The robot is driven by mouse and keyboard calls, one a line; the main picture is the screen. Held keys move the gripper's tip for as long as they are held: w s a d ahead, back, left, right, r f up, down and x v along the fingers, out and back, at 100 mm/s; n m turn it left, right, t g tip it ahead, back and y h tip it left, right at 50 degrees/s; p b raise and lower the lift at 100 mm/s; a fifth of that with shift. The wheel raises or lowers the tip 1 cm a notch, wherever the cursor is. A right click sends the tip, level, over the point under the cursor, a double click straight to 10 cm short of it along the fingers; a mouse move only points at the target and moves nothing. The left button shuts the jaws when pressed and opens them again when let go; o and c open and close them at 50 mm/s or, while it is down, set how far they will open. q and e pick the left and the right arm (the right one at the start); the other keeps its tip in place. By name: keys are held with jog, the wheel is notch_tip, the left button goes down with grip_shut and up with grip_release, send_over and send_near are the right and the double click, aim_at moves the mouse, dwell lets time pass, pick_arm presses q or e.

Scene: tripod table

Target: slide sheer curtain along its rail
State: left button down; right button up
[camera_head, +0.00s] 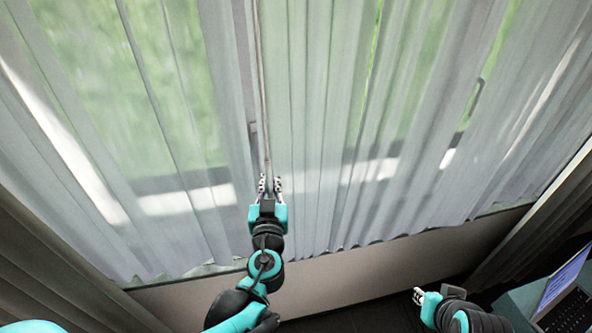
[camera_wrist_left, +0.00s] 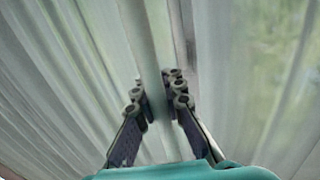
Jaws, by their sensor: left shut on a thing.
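The sheer curtain (camera_head: 330,120) hangs in pale, see-through folds across most of the head view. It also fills much of the left wrist view (camera_wrist_left: 60,80). A thin, pale draw rod (camera_head: 262,90) hangs down in front of it, left of the picture's middle. My left gripper (camera_head: 269,186) is shut on the rod's lower part. In the left wrist view the rod (camera_wrist_left: 145,40) runs between the fingers of this gripper (camera_wrist_left: 160,101). My right gripper (camera_head: 418,296) is low at the right, apart from the curtain; its finger opening is too small to judge. The rail is out of view.
A window with blurred greenery (camera_head: 180,90) lies behind the curtain. Dark drapes hang at the lower left (camera_head: 50,250) and right (camera_head: 540,215). A low wall (camera_head: 330,275) shows under the hem. A laptop (camera_head: 565,295) stands at the lower right.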

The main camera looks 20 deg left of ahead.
pick_arm(q)
jog(key=shift+s+a+p, duration=0.1)
jog(key=shift+s+a, duration=0.35)
jog(key=shift+a, duration=0.3)
jog(key=shift+s+a+p, duration=0.1)
jog(key=shift+s+a, duration=0.3)
jog(key=shift+a, duration=0.4)
jog(key=shift+s+a+p, duration=0.1)
jog(key=shift+s+a, duration=0.35)
jog(key=shift+a, duration=0.3)
jog(key=c, duration=1.8)
grip_release()
jog(key=shift+o, duration=0.5)
jog(key=shift+s+a, duration=0.15)
jog(key=shift+a, duration=0.05)
jog(key=shift+d+r, duration=0.15)
notch_tip(320, 180, up, 10)
